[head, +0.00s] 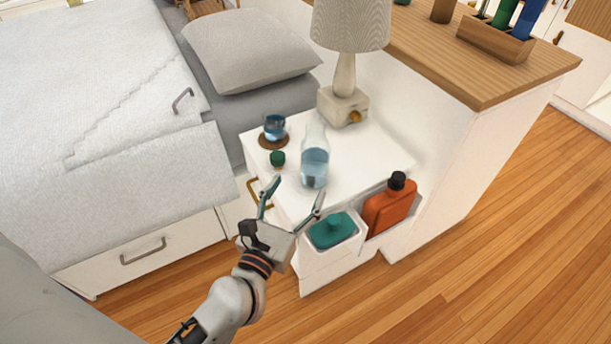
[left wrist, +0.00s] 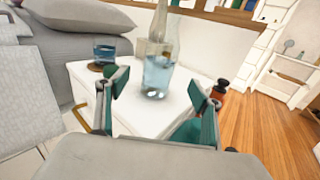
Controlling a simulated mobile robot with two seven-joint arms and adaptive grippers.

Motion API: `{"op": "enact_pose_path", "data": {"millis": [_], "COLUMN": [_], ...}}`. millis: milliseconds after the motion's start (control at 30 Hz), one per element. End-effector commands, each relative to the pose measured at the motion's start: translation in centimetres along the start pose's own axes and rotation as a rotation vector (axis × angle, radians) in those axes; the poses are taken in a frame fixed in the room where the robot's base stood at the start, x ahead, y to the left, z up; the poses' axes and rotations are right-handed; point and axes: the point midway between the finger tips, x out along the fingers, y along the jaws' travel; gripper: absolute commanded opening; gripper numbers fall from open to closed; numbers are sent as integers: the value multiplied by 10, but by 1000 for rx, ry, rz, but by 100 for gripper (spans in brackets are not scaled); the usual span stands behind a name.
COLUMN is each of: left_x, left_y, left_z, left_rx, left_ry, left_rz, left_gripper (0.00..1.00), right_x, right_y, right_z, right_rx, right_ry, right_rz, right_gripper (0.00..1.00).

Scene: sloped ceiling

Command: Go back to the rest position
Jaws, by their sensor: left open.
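My left gripper (head: 289,204) is open and empty, in front of the near edge of a white nightstand (head: 372,165). Its two fingers also show in the left wrist view (left wrist: 160,105), spread apart with a glass carafe (left wrist: 157,76) beyond them. In the head view the carafe (head: 315,160) stands upright on the nightstand with blue liquid in it. A blue glass (head: 275,127) sits on a brown coaster (head: 268,143) behind it to the left. A small green stopper-like object (head: 277,158) lies near the carafe. My right gripper is not in view.
A lamp (head: 345,75) stands at the back of the nightstand. An orange bottle (head: 389,205) and a teal object (head: 332,230) sit in white holders at its front. A bed (head: 100,90) lies to the left, a wood-topped cabinet (head: 450,60) to the right. The wooden floor (head: 470,270) at right is clear.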

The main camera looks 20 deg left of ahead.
Motion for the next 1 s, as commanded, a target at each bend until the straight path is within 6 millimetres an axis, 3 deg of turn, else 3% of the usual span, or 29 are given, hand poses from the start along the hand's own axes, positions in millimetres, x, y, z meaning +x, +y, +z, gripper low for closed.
{"op": "enact_pose_path", "data": {"millis": [200,767,867,933,1000], "left_x": [-12,-13,-18,-25,-35], "left_y": [0,0,-3,-8,-15], "left_z": [0,5,20,35,48], "left_rx": [0,31,178,373,631], "left_ry": [0,-8,-39,-73,-111], "left_rz": [0,-4,-21,-43,-73], "left_gripper": [66,66,66,66,66], "right_x": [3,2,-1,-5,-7], "right_y": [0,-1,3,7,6], "right_z": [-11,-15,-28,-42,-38], "right_rx": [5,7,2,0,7], "right_ry": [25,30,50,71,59], "right_rz": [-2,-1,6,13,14], "right_gripper": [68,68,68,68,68]}}
